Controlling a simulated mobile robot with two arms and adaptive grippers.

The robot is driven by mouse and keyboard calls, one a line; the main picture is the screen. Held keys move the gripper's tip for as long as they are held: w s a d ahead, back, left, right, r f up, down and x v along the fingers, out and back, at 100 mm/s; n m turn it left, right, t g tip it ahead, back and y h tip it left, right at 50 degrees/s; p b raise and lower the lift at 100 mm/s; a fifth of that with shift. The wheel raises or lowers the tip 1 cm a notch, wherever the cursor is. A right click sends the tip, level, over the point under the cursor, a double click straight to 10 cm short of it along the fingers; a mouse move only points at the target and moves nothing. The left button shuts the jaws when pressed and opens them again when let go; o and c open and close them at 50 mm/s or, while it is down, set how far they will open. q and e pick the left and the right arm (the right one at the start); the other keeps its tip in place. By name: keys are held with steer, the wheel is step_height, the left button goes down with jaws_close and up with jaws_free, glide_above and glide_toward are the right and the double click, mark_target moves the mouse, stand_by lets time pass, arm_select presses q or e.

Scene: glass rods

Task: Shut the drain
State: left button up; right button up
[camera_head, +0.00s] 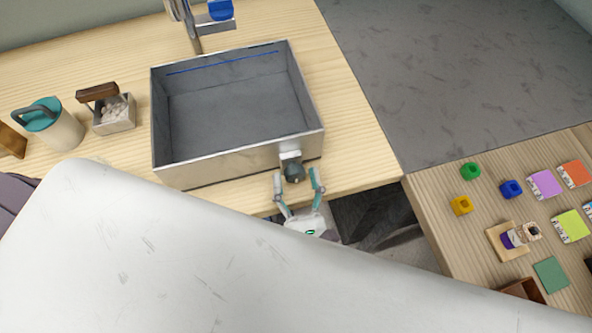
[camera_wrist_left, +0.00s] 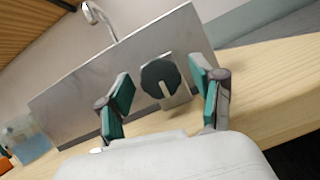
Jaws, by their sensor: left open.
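The grey metal basin (camera_head: 238,163) stands on the light wooden table, and its inside looks empty with a blue line along the far wall. A drain valve with a dark round knob (camera_head: 294,171) sticks out of its front wall near the right corner. In the left wrist view the knob (camera_wrist_left: 160,77) has a pale bar pointing down and slightly right. My left gripper (camera_head: 298,180) is open, its teal-padded fingers on either side of the knob in the picture; I cannot tell whether they touch it. It also shows in the left wrist view (camera_wrist_left: 164,100). My right gripper does not show.
A tap with a blue part (camera_head: 220,9) stands behind the basin. A teal-lidded jug (camera_head: 60,128) and a small box of white pieces (camera_head: 116,115) stand to its left. The right table holds colored blocks (camera_head: 511,188) and cards (camera_head: 544,184). A gap separates the tables.

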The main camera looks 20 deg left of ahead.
arm_select(q)
steer(key=shift+w+a+r, duration=0.1)
steer(key=shift+w, duration=0.15)
steer(key=c, duration=1.2)
steer(key=shift+o, duration=0.2)
steer(key=shift+r+m+h+p, duration=0.2)
steer(key=shift+m+h+p, duration=0.2)
steer(key=shift+m+p, duration=0.55)
steer(key=m+h+p, duration=0.2)
steer(key=m+p, duration=0.3)
steer(key=p, duration=0.1)
steer(key=m+g+h+p, duration=0.1)
steer(key=m+h+p, duration=0.1)
steer(key=m+p, duration=0.4)
steer(key=m+h+p, duration=0.2)
steer(key=m+p, duration=0.3)
steer(key=p, duration=0.1)
steer(key=shift+r+m+g+h, duration=0.1)
steer(key=shift+m+g+h, duration=0.2)
steer(key=shift+g, duration=0.1)
steer(key=shift+f+m+g+p, duration=0.2)
steer(key=shift+m+g+p, duration=0.3)
steer(key=shift+m+p, duration=0.75)
steer(key=shift+f, duration=0.1)
